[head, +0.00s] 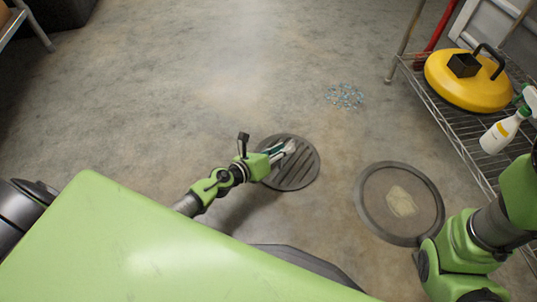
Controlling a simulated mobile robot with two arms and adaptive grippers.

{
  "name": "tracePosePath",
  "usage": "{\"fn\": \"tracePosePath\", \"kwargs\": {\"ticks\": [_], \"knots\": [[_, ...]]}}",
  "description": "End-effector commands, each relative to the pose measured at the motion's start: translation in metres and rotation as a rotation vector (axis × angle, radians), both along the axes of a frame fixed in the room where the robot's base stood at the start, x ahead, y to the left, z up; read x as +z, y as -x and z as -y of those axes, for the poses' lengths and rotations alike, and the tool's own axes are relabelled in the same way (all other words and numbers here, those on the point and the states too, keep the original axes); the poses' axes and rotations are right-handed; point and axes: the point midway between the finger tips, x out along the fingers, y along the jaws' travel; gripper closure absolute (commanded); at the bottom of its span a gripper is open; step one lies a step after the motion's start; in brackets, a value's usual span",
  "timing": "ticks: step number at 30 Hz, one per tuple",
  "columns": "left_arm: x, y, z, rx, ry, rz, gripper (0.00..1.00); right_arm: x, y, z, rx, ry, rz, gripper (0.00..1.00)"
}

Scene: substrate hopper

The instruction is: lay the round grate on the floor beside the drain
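The round grate (302,170) is a dark grey slotted disc left of the drain, with a strip of bare floor between them. It looks flat, on or close to the floor; I cannot tell whether it touches. The drain (372,212) is a round opening with a dark rim and a pale beige patch inside. My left gripper (285,149) is over the upper left part of the grate, its fingertips against or just above the bars. Whether the fingers grip a bar is too small to tell. My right arm shows at the lower right, its fingers out of sight.
Small blue bits (344,96) lie scattered on the floor behind the drain. A wire shelf (437,98) at the right holds a yellow round machine (468,88) and a white spray bottle (500,134). The floor at the upper middle is clear.

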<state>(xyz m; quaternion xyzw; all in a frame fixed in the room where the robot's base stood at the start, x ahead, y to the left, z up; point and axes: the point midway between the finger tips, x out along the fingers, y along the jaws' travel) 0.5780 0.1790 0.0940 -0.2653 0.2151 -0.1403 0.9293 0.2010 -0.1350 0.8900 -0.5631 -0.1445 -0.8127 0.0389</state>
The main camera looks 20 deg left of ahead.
Motion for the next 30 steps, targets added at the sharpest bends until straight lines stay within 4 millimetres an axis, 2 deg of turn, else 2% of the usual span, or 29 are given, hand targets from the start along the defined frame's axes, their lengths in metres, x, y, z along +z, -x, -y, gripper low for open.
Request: {"fn": "tracePosePath", "kwargs": {"ticks": [6,15,23,28,30], "knots": [[0.017,0.042,-0.017,-0.002,-0.001,-0.002,0.76,0.012,0.000,0.000,0.000,0.000,-0.001,0.60],[0.030,0.080,-0.034,-0.001,0.001,-0.001,0.76,0.015,0.000,0.000,-0.001,0.000,-0.001,0.60],[0.034,0.089,-0.038,-0.002,0.000,0.001,0.76,0.016,-0.001,0.000,-0.001,0.000,-0.001,0.60],[0.035,0.088,-0.037,-0.001,0.004,0.003,0.76,0.016,-0.001,0.000,-0.001,0.000,-0.001,0.60],[0.046,0.081,-0.032,0.002,0.030,0.017,0.76,0.016,-0.001,0.000,-0.001,0.000,-0.001,0.60]]}}
